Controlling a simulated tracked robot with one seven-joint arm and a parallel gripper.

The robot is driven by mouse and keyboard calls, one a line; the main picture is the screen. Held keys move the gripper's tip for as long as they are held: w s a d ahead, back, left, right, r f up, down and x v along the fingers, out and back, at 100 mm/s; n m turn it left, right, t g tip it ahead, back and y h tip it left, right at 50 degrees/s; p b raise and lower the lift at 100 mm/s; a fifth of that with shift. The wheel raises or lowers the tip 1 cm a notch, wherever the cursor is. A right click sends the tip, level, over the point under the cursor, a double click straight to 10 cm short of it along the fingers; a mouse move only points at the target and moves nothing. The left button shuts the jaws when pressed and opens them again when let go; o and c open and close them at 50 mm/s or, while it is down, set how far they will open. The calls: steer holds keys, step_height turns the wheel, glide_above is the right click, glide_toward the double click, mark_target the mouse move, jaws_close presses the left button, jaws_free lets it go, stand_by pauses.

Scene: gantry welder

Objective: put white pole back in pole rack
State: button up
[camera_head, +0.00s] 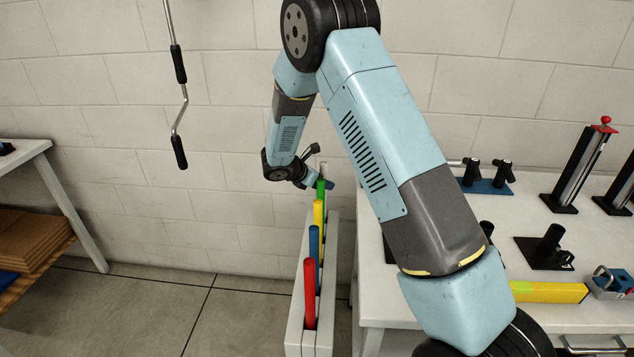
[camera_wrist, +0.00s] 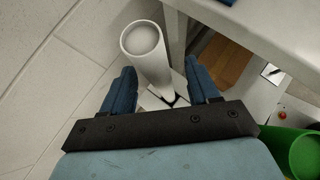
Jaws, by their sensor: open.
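The white pole (camera_wrist: 145,45) shows in the wrist view between the two blue fingers of my gripper (camera_wrist: 160,68). The gripper is open, with a gap at the pole's sides. The pole's round top faces the camera and its lower end runs down to the white rack. In the head view, a small pale tip just behind my gripper (camera_head: 322,183) seems to be this pole. The white pole rack (camera_head: 333,262) stands beside the table, holding red (camera_head: 310,292), blue (camera_head: 314,246), yellow (camera_head: 318,213) and green (camera_head: 320,187) poles. The white pole's seating is partly hidden.
The green pole also shows close to the gripper in the wrist view (camera_wrist: 305,152). A white table (camera_head: 560,208) with clamps and black fixtures stands right of the rack. A block wall (camera_head: 230,220) is close behind. A crank handle (camera_head: 181,100) hangs at left. The floor left of the rack is clear.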

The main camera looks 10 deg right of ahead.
steer(key=v, duration=1.2)
steer(key=s+d+r+m+g+y, duration=0.3)
steer(key=s+d+r+m, duration=0.9)
steer(key=s+d+r, duration=0.5)
steer(key=s+d+r+m+t+y, duration=0.1)
steer(key=s+d+r+m+y, duration=0.1)
steer(key=s+m, duration=0.4)
steer(key=s+d+r+m+t+y, duration=0.1)
steer(key=s+r+m, duration=0.4)
steer(key=s, duration=0.9)
steer(key=shift+d+m+t+y, duration=0.5)
steer(key=shift+m+y, duration=0.4)
steer(key=shift+y, duration=0.4)
steer(key=shift+s+r, duration=0.1)
steer(key=shift+r, duration=0.05)
